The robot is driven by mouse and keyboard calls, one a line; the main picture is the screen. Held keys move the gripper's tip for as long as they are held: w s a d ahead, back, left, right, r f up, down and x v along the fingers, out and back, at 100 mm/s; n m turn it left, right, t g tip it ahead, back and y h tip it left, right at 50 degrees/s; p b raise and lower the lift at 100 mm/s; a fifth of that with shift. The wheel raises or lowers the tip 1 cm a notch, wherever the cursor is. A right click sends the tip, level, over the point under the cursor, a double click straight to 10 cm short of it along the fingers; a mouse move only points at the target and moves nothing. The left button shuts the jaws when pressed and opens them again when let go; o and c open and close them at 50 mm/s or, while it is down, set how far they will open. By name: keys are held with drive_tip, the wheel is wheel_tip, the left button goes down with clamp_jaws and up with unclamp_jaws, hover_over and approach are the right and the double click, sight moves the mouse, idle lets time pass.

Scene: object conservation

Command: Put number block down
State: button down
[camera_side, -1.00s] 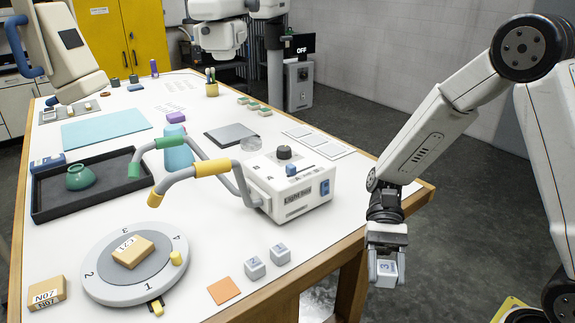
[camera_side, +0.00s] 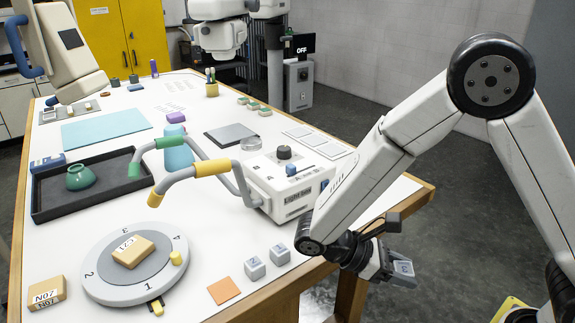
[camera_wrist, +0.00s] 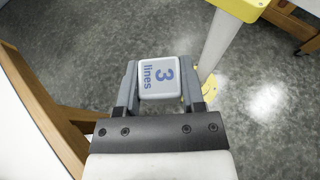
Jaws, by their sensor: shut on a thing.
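My gripper (camera_side: 392,270) is shut on a pale number block (camera_side: 403,267), out past the right edge of the table and over the floor. In the wrist view the block (camera_wrist: 159,77) sits between the two fingers (camera_wrist: 160,85) and reads "3 lines" in blue. Two similar pale blocks, the left one (camera_side: 254,268) marked 2 and the right one (camera_side: 279,254), stand on the white table near its front right edge. An orange square (camera_side: 223,291) lies flat to their left.
The light box (camera_side: 290,190) with bent grey handles stands behind the two blocks. A round numbered turntable (camera_side: 110,291) holds a tan block (camera_side: 133,251). Another tan block (camera_side: 46,292) is at front left. The table's wooden edge (camera_side: 345,255) lies beside my gripper.

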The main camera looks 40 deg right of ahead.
drive_tip(key=shift+w+a+r+n+t+h, duration=0.1)
drive_tip(key=shift+w+n+t+h, duration=0.3)
drive_tip(key=shift+n+t+h, duration=0.5)
drive_tip(key=w+a+r+n+t+y, duration=0.3)
drive_tip(key=w+a+n+t, duration=0.2)
drive_tip(key=a+n+t, duration=0.5)
drive_tip(key=w+a+r+n+t+y, duration=0.3)
drive_tip(key=w+a+r+n+t, duration=0.1)
drive_tip(key=a+n+t, duration=0.55)
drive_tip(key=n, duration=0.2)
hover_over(225, 291)
drive_tip(key=s, duration=0.1)
drive_tip(key=shift+m+t, duration=0.25)
drive_tip(key=shift+t, duration=0.2)
drive_tip(key=f, duration=0.8)
drive_tip(key=shift+d+f, duration=0.25)
drive_tip(key=shift+d, duration=0.1)
drive_tip(key=shift+w+a+f, duration=0.3)
drive_tip(key=shift+w+f, duration=0.2)
drive_tip(key=shift+f, duration=0.15)
